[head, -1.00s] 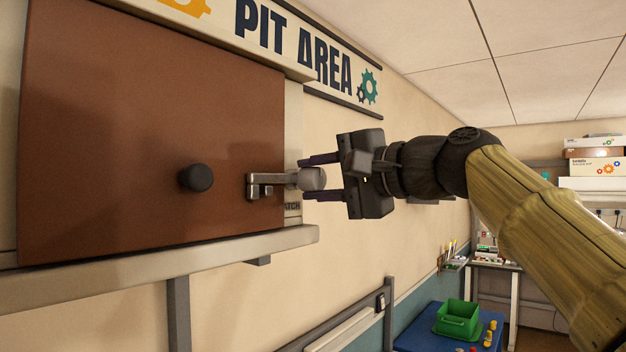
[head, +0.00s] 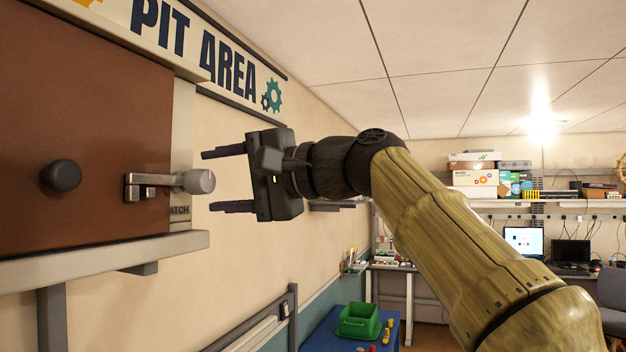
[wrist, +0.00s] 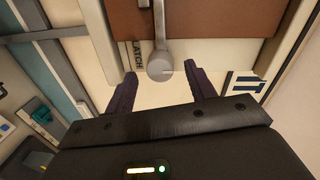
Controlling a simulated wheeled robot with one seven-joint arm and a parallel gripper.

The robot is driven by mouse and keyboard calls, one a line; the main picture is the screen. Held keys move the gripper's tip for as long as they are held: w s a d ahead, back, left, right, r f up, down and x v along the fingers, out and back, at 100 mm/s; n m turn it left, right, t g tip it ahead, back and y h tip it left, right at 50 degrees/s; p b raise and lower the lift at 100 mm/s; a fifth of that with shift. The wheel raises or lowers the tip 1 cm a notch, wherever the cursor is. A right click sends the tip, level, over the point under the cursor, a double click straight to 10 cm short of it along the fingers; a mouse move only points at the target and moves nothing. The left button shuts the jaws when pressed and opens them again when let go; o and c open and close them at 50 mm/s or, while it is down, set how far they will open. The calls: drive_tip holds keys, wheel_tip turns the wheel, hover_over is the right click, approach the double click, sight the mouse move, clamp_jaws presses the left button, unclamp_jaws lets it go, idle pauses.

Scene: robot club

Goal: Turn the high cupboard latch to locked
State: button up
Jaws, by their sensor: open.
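The cupboard latch (head: 165,184) is a grey metal lever with a round knob at its right end. It lies level across the right edge of the brown cupboard door (head: 90,120). My gripper (head: 225,179) is open and empty, just right of the knob, its two dark fingers pointing left at it with a gap between. In the wrist view, the latch knob (wrist: 160,66) shows ahead of and between the open fingers (wrist: 162,90), apart from both.
A round black door knob (head: 61,175) sits left of the latch. A pale ledge (head: 100,262) runs below the door. A blue table (head: 330,335) with a green bin (head: 359,320) stands lower down. The space right of the latch is clear around my gripper.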

drive_tip(key=b+v, duration=0.3)
drive_tip(key=v, duration=1.1)
drive_tip(key=shift+d, duration=0.15)
drive_tip(key=shift+w, duration=0.1)
drive_tip(key=w+d+f+m+t+h, duration=0.3)
drive_tip(key=w+f+m+h, duration=0.2)
drive_tip(key=w+f, duration=0.85)
drive_tip(key=w+d+f+h, duration=0.1)
drive_tip(key=d+f+h, duration=0.1)
drive_tip(key=f, duration=0.8)
drive_tip(key=w+d+f+h, duration=0.1)
drive_tip(key=d+f+h, duration=0.15)
drive_tip(key=f, duration=0.75)
drive_tip(key=s+d+f+n+g+h, duration=0.1)
drive_tip(key=s+d+f+g+h, duration=0.2)
drive_tip(key=f, duration=0.7)
drive_tip(key=s+d+f+n+g+h, duration=0.15)
drive_tip(key=s+f, duration=0.35)
drive_tip(key=f, duration=0.5)
drive_tip(key=s+d+f+n+g+h, duration=0.1)
drive_tip(key=s+d+f+n, duration=0.3)
drive_tip(key=s+f, duration=0.8)
drive_tip(key=shift+s+f+h, duration=0.2)
drive_tip(key=shift+f+h, duration=0.15)
drive_tip(key=shift+h, duration=0.35)
